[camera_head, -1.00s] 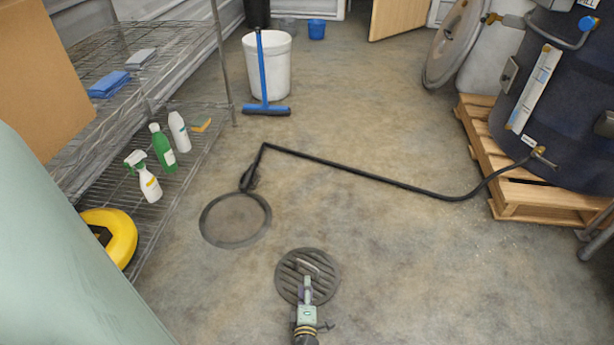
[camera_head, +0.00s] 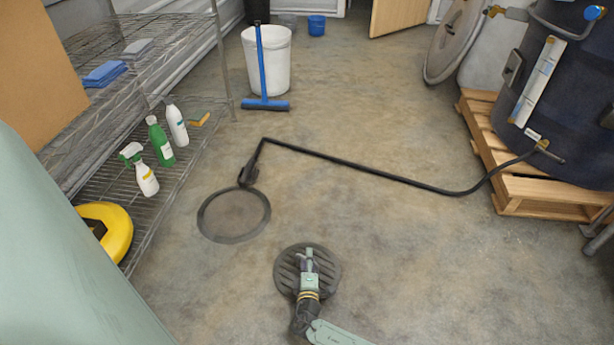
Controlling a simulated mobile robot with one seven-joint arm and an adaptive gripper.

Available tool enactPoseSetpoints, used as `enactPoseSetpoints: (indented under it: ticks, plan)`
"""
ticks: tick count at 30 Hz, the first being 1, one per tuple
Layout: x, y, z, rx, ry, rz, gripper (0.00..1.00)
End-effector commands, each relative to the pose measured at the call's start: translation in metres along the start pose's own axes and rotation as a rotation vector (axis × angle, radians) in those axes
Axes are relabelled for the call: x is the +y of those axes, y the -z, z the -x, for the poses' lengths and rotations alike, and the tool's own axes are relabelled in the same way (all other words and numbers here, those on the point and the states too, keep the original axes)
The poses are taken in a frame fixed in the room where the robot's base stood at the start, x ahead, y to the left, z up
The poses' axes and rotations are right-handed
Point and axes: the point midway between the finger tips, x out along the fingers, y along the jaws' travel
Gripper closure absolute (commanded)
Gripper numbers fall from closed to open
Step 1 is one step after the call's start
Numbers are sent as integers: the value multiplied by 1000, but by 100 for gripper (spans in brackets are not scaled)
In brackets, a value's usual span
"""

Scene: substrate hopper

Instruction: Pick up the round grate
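The round grate (camera_head: 288,286) is a dark slatted disc low in the middle of the head view, lying on or just above the concrete floor; I cannot tell which. My gripper (camera_head: 308,254) is over the grate's middle and right part, seen from behind and above. My wrist and part of my arm hide the grate's lower right side. The fingertips are small and dark against the slats, so I cannot tell whether they are open, shut or touching it. A round drain ring (camera_head: 234,214) with a dark rim lies in the floor up and left of the grate.
A black hose (camera_head: 365,173) runs from the ring's upper edge to a dark tank (camera_head: 560,100) on a wooden pallet (camera_head: 530,190). A wire shelf (camera_head: 150,200) with bottles stands left. A white bucket (camera_head: 268,75) and blue squeegee (camera_head: 263,75) stand behind. Floor right of the grate is clear.

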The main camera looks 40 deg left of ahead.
Motion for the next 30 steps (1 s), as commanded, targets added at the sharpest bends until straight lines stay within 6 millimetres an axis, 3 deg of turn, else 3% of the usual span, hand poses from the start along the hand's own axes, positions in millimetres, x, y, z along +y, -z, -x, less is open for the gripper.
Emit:
enactPoseSetpoints:
  ticks: [5, 19, 30]
  plan:
    - [1, 0, 0, 0, 0, 0, 68]
    - [1, 0, 0, 0, -1, 0, 100]
    - [3, 0, 0, -1, -5, -1, 100]
